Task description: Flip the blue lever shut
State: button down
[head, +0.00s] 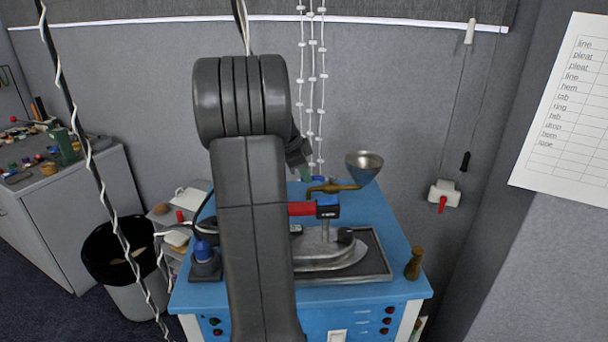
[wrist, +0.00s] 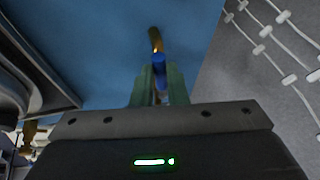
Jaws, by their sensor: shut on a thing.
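The blue lever (wrist: 159,70) shows in the wrist view between the two green fingertips of my gripper (wrist: 160,88). My gripper is shut on it. A brass pipe (wrist: 155,38) shows just beyond the lever. In the head view my gripper (head: 306,174) is at the back of the blue table, partly hidden by my arm. A small blue part of the lever (head: 319,179) shows beside the fingertips, by the brass pipe (head: 335,188) under a metal funnel (head: 364,168). I cannot tell the lever's exact angle.
An iron (head: 325,250) with a red and blue handle part rests on a dark tray (head: 370,262) in front of the pipe. White beaded cords (head: 312,80) hang behind the table.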

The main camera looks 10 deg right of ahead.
aim_at(313, 178)
jog(key=s+n+b, duration=0.1)
jog(key=s+n+t+b, duration=0.1)
jog(key=n, duration=0.1)
jog(key=shift+s+d+f+y+b, duration=0.1)
jog(key=shift+s+d+y+b, duration=0.05)
jog(key=shift+d+y+b, duration=0.2)
jog(key=n, duration=0.1)
jog(key=s+d+n+t+y, duration=0.1)
jog(key=n, duration=0.1)
jog(key=shift+s, duration=0.3)
jog(key=shift+s+d+n+y+p, duration=0.45)
jog(key=shift+d+n+y, duration=0.45)
jog(key=shift+n, duration=0.9)
jog(key=shift+s+d+n+y+p, duration=0.25)
jog(key=shift+s+d+n+y, duration=0.35)
jog(key=shift+d+n, duration=0.9)
jog(key=shift+s+d+n+y+p, duration=0.45)
jog(key=shift+d+n+y, duration=0.3)
jog(key=shift+n, duration=1.35)
jog(key=shift+s, duration=0.1)
jog(key=c, duration=1.4)
grip_release()
jog(key=shift+c, duration=0.2)
